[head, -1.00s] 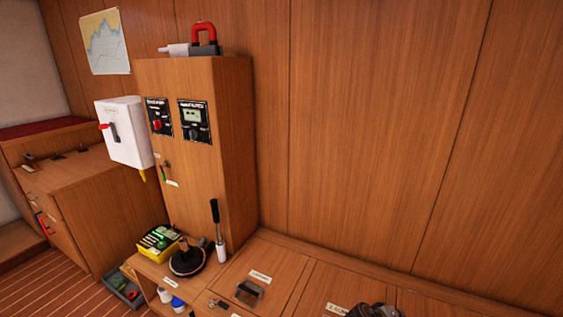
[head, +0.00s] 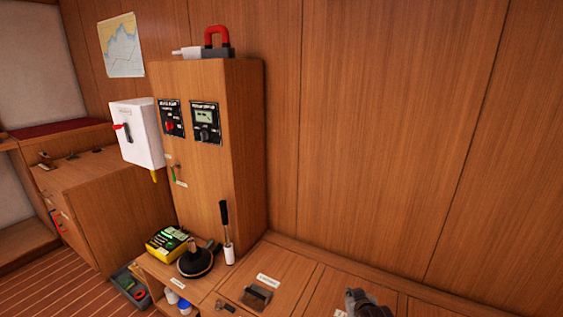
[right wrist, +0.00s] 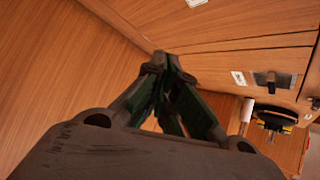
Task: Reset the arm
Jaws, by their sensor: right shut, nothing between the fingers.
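My right gripper (head: 366,303) shows at the bottom edge of the head view, over the wooden counter. In the right wrist view the right gripper (right wrist: 165,65) has its two fingers meeting at the tips, with nothing held between them. Wood panelling and the labelled counter lie beyond it, and it looks clear of both. My left gripper is not in the head view.
A tall wooden cabinet (head: 245,150) with two control panels stands left of centre. On the counter sit a yellow-and-black device (head: 167,243), a round black-based object (head: 195,263) and a black-handled upright tool (head: 226,232). A white box (head: 137,133) hangs on the cabinet's left.

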